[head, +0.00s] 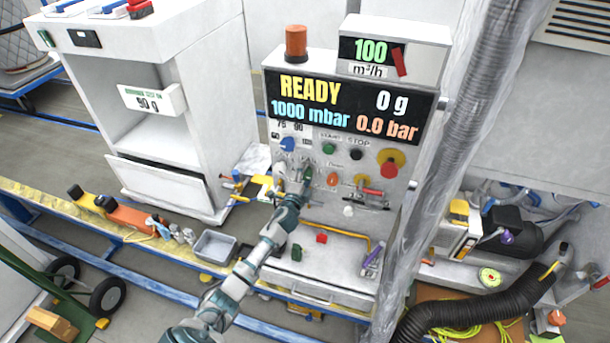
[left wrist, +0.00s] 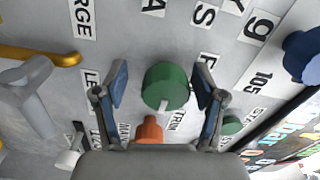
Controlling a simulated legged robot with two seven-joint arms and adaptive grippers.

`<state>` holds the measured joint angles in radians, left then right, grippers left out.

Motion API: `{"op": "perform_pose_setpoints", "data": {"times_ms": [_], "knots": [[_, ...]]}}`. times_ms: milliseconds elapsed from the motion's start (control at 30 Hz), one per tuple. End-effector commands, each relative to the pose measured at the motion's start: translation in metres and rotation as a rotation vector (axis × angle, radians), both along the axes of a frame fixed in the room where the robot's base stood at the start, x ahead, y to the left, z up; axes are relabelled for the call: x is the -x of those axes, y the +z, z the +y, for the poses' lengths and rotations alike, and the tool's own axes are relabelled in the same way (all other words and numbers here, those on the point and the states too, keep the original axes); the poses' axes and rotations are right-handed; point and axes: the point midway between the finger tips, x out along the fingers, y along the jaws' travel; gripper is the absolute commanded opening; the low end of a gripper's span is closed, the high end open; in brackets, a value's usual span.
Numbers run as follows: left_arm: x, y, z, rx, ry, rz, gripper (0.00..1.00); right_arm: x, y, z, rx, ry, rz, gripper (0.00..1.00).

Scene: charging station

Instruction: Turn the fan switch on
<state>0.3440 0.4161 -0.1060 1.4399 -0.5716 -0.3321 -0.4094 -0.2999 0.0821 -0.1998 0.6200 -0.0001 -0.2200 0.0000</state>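The machine's control panel (head: 320,210) holds several knobs and buttons; no fan label is clearly readable. My left gripper (head: 304,180) is at the panel's lower left knobs and covers part of them. In the left wrist view, my left gripper (left wrist: 160,92) is open, with a blue-padded finger on each side of a green knob (left wrist: 165,86). Both fingers look apart from the knob, and its distance in depth is hard to tell. An orange knob (left wrist: 150,131) shows just below it. My right gripper is not in view.
A blue knob (head: 288,144) is above the gripper, and a red and yellow button (head: 391,165) is on the panel's right. In the left wrist view, a grey lever (left wrist: 35,95) and yellow handle (left wrist: 40,56) are at left. A ribbed hose (head: 455,130) hangs right of the panel.

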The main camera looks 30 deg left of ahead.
Motion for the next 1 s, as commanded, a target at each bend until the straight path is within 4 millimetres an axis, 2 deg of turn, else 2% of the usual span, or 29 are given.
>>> {"op": "perform_pose_setpoints", "data": {"times_ms": [200, 333, 700, 833, 1000], "knots": [[0.002, 0.002, 0.000, 0.000, 0.001, -0.003, 0.70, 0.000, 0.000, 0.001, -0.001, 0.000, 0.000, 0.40], [0.012, 0.001, -0.002, 0.000, 0.001, -0.002, 0.70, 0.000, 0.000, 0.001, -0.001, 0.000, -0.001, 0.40], [0.087, -0.001, -0.020, 0.000, -0.001, 0.001, 0.70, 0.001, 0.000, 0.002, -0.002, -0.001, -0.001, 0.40], [0.105, -0.001, -0.025, 0.001, 0.000, 0.001, 0.70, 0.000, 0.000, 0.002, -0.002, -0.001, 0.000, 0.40], [0.114, -0.001, -0.027, 0.001, 0.000, 0.001, 0.70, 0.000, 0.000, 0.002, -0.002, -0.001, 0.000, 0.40]]}}
